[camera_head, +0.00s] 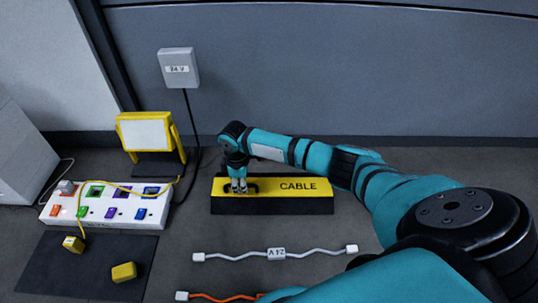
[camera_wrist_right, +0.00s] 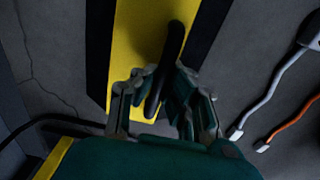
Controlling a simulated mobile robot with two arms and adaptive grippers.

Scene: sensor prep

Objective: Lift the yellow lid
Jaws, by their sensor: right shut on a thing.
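The yellow lid (camera_head: 299,187) carries the word CABLE and sits on a long black box (camera_head: 285,206) on the floor. A black handle stands at the lid's left end. My right gripper (camera_head: 239,188) comes down from above at that end and is shut on the handle. In the right wrist view the two fingers (camera_wrist_right: 160,106) are on either side of the curved black handle (camera_wrist_right: 166,66), with the yellow lid (camera_wrist_right: 134,45) below it. The lid looks flat on the box, with no clear gap. My left gripper is not in view.
A white socket panel (camera_head: 104,208) with coloured parts lies at left, beside a yellow work lamp (camera_head: 147,133). A dark mat (camera_head: 60,278) holds yellow blocks. A white cable (camera_head: 226,256) and an orange cable (camera_head: 225,297) lie in front of the box. A wall stands behind.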

